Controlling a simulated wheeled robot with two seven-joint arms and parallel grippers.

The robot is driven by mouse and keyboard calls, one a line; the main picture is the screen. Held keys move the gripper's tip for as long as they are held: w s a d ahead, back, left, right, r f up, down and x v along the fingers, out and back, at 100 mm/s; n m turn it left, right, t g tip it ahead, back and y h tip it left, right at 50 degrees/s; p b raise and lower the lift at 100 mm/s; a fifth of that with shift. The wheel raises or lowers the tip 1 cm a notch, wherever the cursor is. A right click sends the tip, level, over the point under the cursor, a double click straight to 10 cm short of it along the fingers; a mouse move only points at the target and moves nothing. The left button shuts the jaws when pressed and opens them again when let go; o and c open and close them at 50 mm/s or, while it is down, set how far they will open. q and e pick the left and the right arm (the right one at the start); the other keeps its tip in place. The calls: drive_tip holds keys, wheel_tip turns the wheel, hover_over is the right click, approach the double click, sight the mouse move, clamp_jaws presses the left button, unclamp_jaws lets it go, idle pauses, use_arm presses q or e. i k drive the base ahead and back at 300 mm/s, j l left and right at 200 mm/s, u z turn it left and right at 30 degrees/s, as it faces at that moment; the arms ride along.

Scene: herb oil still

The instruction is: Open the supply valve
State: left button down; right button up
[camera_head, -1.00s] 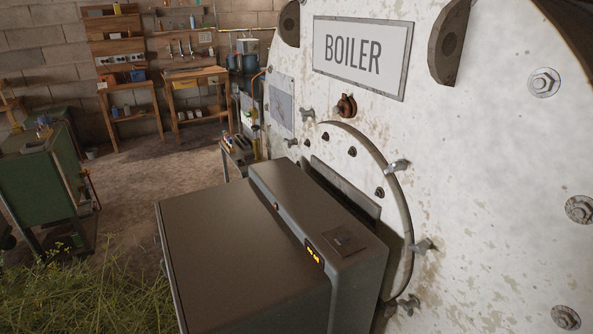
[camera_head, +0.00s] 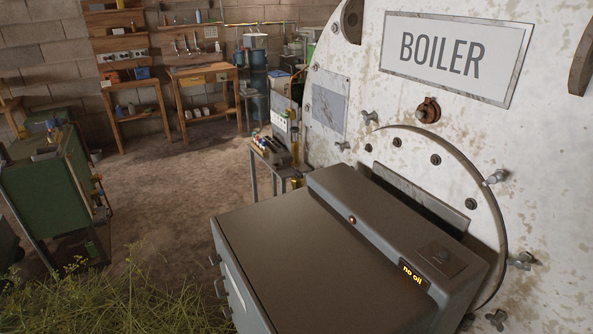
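No part that I can surely name as the supply valve shows in the head view. A rusty red-brown round fitting (camera_head: 428,110) sits on the white boiler front (camera_head: 535,140), below the BOILER sign (camera_head: 446,56); I cannot tell what it is. Thin pipes (camera_head: 262,25) run along the far wall, too small to make out any handle on them. Neither of my grippers is in view.
A dark metal burner box (camera_head: 300,250) with a lit "no oil" display (camera_head: 412,273) stands against the boiler. A small side table (camera_head: 270,155), a green cabinet (camera_head: 45,195) and wooden benches (camera_head: 205,75) stand beyond. Cut herbs (camera_head: 105,305) lie at lower left. The dirt floor (camera_head: 165,195) between is open.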

sight(298, 174)
drive_tip(key=i+j+u, duration=0.15)
drive_tip(key=j, duration=0.25)
drive_tip(key=i+j+u, duration=0.15)
drive_tip(key=j, duration=0.2)
drive_tip(key=i+j+u, duration=0.15)
drive_tip(key=j, duration=0.2)
drive_tip(key=i+j+u, duration=0.55)
drive_tip(key=i, duration=0.4)
drive_tip(key=i+z, duration=0.1)
drive_tip(key=i, duration=0.5)
drive_tip(key=i+j+z, duration=0.15)
drive_tip(key=i, duration=0.45)
